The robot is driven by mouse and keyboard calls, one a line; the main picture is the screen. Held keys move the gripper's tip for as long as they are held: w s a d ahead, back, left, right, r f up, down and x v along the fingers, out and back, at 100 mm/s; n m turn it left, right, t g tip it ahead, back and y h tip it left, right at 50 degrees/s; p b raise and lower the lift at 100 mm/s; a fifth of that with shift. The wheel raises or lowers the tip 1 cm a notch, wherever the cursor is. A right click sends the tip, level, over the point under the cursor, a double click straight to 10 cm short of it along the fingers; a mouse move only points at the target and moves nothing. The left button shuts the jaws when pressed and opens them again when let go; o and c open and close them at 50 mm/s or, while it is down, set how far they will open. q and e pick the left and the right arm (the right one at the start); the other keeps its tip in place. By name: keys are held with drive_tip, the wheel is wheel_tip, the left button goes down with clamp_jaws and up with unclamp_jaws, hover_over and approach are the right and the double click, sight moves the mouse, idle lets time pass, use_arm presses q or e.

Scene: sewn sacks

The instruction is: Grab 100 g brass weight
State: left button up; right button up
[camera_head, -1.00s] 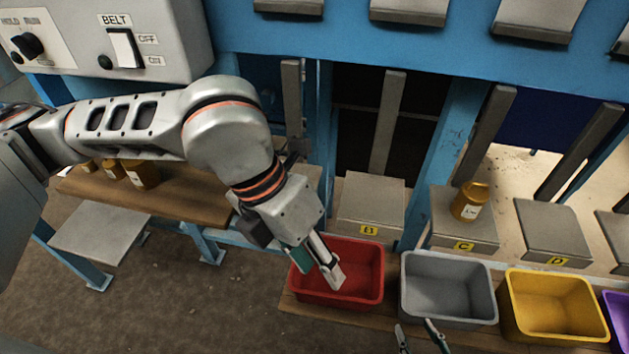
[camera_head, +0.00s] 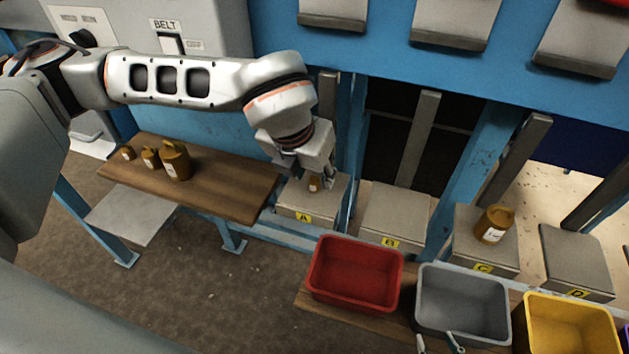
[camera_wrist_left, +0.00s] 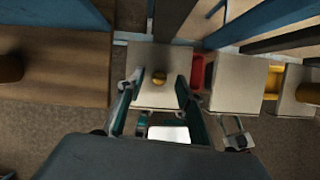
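A small brass weight (camera_head: 315,183) with a pale label stands on grey platform A (camera_head: 318,210). It also shows in the left wrist view (camera_wrist_left: 159,77), on the pale platform between my fingers. My left gripper (camera_head: 316,176) is open, its fingers on either side of the weight and apart from it in the wrist view. A larger brass weight (camera_head: 494,224) stands on platform C (camera_head: 470,255). Three brass weights of different sizes, the largest (camera_head: 175,162) on the right, stand on the wooden bench (camera_head: 225,190). Labels are too small to read. My right gripper (camera_head: 438,342) is open and empty at the bottom edge.
A red bin (camera_head: 355,300), a grey bin (camera_head: 463,325) and a yellow bin (camera_head: 568,335) stand in front of the platforms. Platform B (camera_head: 395,215) is empty. A blue frame post (camera_head: 350,150) rises behind platform A. The belt switch box (camera_head: 205,40) is at the upper left.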

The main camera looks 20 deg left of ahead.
use_arm(q)
drive_tip(key=shift+x, duration=0.85)
drive_tip(key=shift+s, duration=0.1)
clamp_jaws()
drive_tip(key=shift+r, duration=0.2)
